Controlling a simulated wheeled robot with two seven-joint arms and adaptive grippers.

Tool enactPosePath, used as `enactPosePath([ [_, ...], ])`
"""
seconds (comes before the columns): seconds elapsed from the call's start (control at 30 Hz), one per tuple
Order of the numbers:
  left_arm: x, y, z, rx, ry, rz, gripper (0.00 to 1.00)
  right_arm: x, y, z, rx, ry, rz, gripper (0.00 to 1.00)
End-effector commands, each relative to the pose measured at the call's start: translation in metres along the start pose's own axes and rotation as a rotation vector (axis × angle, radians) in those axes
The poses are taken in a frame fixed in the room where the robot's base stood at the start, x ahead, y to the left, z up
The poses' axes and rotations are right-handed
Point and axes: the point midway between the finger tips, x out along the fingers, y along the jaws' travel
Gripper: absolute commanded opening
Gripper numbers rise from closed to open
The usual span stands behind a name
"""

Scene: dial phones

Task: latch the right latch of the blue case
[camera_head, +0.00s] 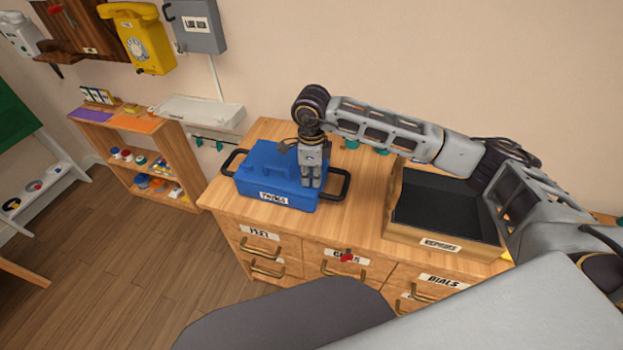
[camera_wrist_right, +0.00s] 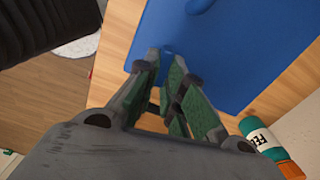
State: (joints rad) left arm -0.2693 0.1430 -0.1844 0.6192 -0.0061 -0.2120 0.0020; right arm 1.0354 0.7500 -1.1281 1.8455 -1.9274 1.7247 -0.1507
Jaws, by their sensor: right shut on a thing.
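The blue case (camera_head: 262,168) sits closed on the wooden cabinet top, with a white label on its front and black handles at its left and right ends. My right gripper (camera_head: 311,184) points down at the case's right end. In the right wrist view the gripper (camera_wrist_right: 168,58) has its fingers drawn together on a small blue part at the edge of the blue case (camera_wrist_right: 205,50). That part appears to be the right latch (camera_wrist_right: 167,50), and the fingers hide most of it. My left gripper is not in view.
A wooden tray with a dark lining (camera_head: 435,205) stands right of the case. A teal and orange jar (camera_wrist_right: 265,140) shows near the gripper in the wrist view. The cabinet (camera_head: 300,250) has labelled drawers. A low shelf (camera_head: 140,150) stands at the left.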

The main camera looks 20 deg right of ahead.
Motion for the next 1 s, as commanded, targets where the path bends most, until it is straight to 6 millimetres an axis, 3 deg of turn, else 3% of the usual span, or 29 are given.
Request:
enactPosePath([
  [0.2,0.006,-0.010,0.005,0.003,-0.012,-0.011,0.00,0.000,0.000,0.000,0.108,0.000,-0.002,0.00],
  [0.37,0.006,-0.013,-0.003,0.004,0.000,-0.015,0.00,0.000,0.001,0.000,0.153,0.000,-0.002,0.00],
  [0.87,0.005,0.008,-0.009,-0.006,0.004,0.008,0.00,-0.001,0.001,0.000,0.173,-0.001,-0.001,0.00],
  [0.9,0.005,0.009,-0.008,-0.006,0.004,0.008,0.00,-0.001,0.001,0.000,0.173,-0.001,-0.001,0.14],
  [1.0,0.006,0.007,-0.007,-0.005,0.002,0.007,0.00,-0.001,0.001,0.000,0.172,-0.001,-0.001,0.27],
])
